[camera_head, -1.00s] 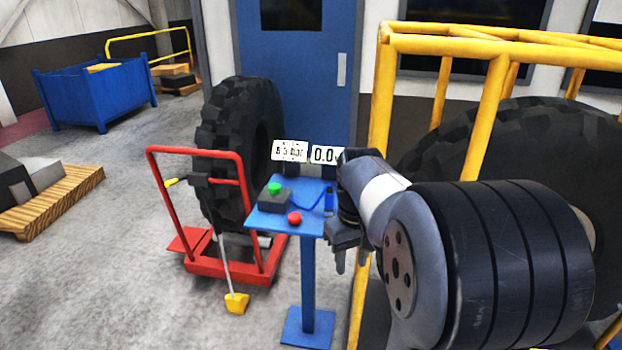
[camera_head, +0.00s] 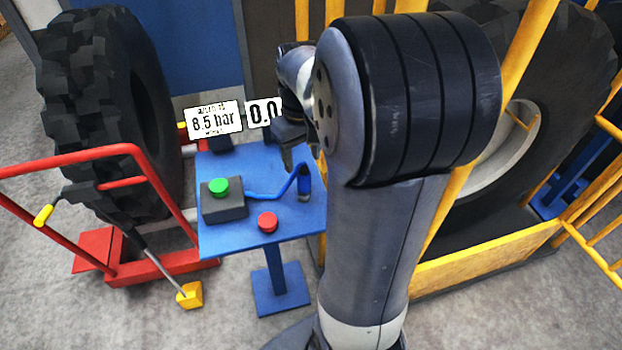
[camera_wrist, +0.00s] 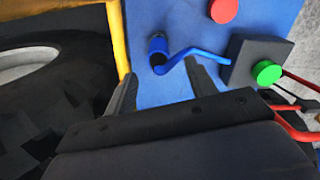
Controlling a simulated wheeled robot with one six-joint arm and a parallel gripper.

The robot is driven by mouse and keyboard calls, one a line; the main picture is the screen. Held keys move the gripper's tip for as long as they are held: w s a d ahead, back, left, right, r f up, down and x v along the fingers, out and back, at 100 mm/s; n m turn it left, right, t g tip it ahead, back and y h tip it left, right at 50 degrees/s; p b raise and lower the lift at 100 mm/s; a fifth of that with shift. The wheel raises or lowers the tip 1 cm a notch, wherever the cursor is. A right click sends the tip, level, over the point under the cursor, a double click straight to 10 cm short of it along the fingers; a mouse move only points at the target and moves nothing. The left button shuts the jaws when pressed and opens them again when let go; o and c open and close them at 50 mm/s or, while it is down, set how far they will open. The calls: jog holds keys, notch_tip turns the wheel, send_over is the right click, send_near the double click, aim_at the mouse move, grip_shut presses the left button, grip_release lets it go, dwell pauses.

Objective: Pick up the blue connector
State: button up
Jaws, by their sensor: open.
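The blue connector (camera_head: 304,185) stands at the right part of the blue stand's top (camera_head: 240,165), with a blue hose (camera_head: 272,194) running from it to a dark control box (camera_head: 222,206). In the wrist view the connector (camera_wrist: 157,50) shows a blue upper part and a dark lower part. My gripper (camera_wrist: 160,82) is open and empty; its two fingers point towards the stand top, with the connector beyond the gap between them. In the head view my gripper (camera_head: 287,155) is partly hidden behind my arm, just beyond the connector.
A green button (camera_head: 219,187) sits on the control box and a red button (camera_head: 267,222) beside it. Two display signs (camera_head: 214,120) stand behind. A red trolley (camera_head: 150,265) with a large tyre (camera_head: 100,90) is left; a yellow frame (camera_head: 490,270) with another tyre is right.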

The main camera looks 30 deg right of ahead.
aim_at(304, 181)
notch_tip(304, 181, down, 8)
jog(key=shift+s+f+p, duration=0.1)
jog(key=shift+p, duration=0.3)
jog(key=c, duration=0.9)
